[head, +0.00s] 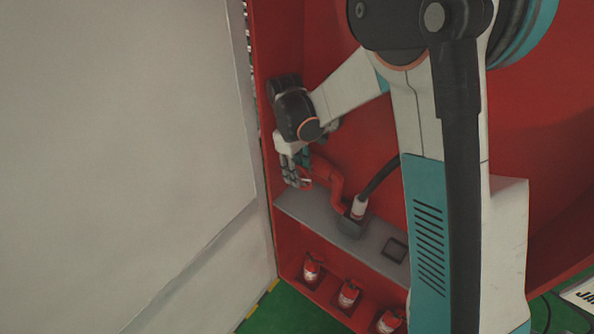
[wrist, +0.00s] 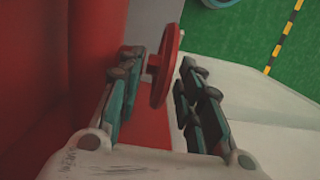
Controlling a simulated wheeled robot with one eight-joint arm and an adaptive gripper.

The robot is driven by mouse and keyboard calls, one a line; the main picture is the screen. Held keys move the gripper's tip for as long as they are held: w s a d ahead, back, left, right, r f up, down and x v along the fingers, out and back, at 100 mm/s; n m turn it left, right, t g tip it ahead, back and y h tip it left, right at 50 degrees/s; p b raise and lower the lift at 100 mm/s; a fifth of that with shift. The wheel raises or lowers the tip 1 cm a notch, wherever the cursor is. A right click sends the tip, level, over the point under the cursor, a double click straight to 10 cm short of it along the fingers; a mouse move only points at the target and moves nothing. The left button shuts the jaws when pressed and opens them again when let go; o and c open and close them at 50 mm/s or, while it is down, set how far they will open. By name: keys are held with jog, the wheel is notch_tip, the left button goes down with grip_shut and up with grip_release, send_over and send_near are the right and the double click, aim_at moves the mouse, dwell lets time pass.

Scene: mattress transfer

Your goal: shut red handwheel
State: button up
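The red handwheel (wrist: 165,68) shows nearly edge-on in the wrist view, on a short stem at its left side. My gripper (wrist: 161,60) is open around it. The left finger is close to the wheel's stem side, and its tip overlaps the hub in the picture; I cannot tell whether it touches. A narrow gap shows between the wheel and the right finger. In the head view my gripper (head: 293,170) points down beside the upper end of a red pipe (head: 330,178). There the wheel is mostly hidden by the fingers and small.
A red cabinet (head: 360,135) surrounds the pipe, with a grey shelf (head: 300,208) under it. A black hose with a white coupling (head: 359,207) joins the pipe. Several red extinguishers (head: 348,294) stand below. A large pale panel (head: 120,150) fills the left.

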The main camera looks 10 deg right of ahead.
notch_tip(320, 180, up, 10)
dwell(0.6)
